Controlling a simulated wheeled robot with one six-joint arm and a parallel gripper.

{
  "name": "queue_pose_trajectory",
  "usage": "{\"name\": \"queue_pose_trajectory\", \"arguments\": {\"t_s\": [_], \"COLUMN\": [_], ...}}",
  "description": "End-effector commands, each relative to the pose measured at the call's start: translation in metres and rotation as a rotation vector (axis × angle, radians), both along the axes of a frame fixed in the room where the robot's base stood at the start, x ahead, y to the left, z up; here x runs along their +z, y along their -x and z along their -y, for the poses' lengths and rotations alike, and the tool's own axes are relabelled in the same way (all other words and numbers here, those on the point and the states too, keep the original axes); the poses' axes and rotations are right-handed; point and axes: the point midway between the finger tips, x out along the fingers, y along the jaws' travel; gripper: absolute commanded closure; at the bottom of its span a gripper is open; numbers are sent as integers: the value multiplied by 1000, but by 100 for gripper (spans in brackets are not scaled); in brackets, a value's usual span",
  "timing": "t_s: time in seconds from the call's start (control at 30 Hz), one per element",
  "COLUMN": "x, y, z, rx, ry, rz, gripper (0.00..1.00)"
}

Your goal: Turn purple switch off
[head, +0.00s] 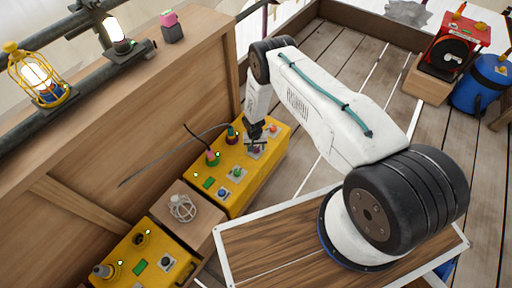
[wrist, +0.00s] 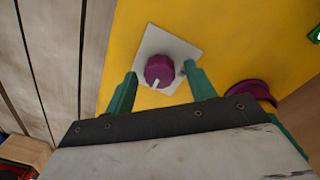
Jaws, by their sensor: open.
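The purple switch (wrist: 159,70) is a round knob with a white pointer mark, on a white square plate on the yellow box. In the wrist view its mark points down and slightly left. In the head view the purple switch (head: 255,149) is small and partly covered by my gripper (head: 256,140). In the wrist view my gripper (wrist: 161,72) is open, with one green finger on each side of the knob. I see gaps between knob and fingers; the depth between them is unclear.
The yellow box (head: 230,200) also carries an orange knob (head: 273,128), a green knob (head: 236,173), a blue knob (head: 222,193) and plugs with a dark cable. A second purple round part (wrist: 250,90) lies right of my gripper. A wooden wall (head: 130,130) stands close to the left.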

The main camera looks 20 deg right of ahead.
Motion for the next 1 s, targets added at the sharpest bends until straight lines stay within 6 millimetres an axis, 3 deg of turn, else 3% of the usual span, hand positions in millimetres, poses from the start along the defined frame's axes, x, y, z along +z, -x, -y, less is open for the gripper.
{"name": "queue_pose_trajectory", "arguments": {"t_s": [0.03,0.2,0.67,1.0], "x": [0,0,0,0], "y": [0,0,0,1], "z": [0,0,-1,0], "rx": [0,1,84,356], "ry": [0,0,0,0], "rz": [0,0,0,-3], "gripper": [45,90,90,90]}}
